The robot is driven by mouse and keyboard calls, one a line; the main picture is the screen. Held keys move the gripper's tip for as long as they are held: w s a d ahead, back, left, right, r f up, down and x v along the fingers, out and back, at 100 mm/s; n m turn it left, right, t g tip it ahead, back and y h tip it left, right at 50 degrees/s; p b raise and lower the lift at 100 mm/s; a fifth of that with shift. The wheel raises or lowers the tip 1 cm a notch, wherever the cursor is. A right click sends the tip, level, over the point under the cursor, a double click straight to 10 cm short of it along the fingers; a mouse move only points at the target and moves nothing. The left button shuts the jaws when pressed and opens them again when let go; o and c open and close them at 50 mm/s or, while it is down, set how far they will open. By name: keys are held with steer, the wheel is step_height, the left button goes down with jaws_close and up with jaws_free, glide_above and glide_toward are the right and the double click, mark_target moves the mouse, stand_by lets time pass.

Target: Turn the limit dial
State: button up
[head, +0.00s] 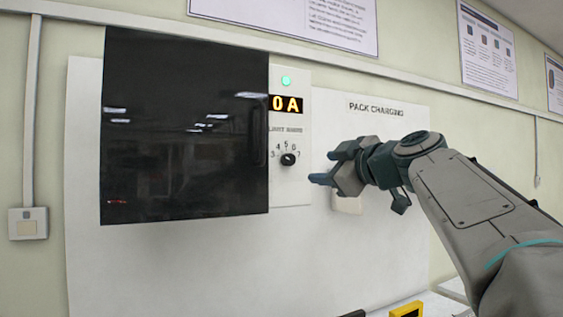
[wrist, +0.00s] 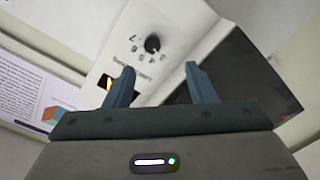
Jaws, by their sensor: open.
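The limit dial (head: 288,159) is a small round black knob on the white control strip of the wall unit, with numbers printed around its upper side. In the wrist view the dial (wrist: 152,44) lies ahead of the fingertips, between their lines and apart from them. My gripper (head: 322,168) is to the right of the dial in the head view, with open, empty fingers pointing left toward the panel. In the wrist view my gripper (wrist: 158,68) shows two spread blue-grey fingers. The exact gap to the dial is hard to tell.
A large dark glossy door (head: 185,130) stands left of the strip. Above the dial are an amber display (head: 286,104) reading "0 A" and a green light (head: 286,81). A pale box (head: 347,203) is partly hidden behind my gripper. A yellow object (head: 406,309) lies below.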

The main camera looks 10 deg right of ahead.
mark_target(291, 159)
steer(key=shift+n, duration=0.3)
steer(key=p+x, duration=0.2)
steer(key=x, duration=0.2)
steer(key=r+p+x, duration=0.1)
steer(key=p+x, duration=0.1)
steer(key=x, duration=0.2)
steer(key=r+p+x, duration=0.1)
steer(key=p+x, duration=0.1)
steer(key=x, duration=0.2)
steer(key=shift+w+r, duration=0.15)
steer(key=shift+w, duration=0.15)
steer(key=shift+w+a, duration=0.2)
steer(key=shift+w, duration=0.35)
steer(key=c, duration=1)
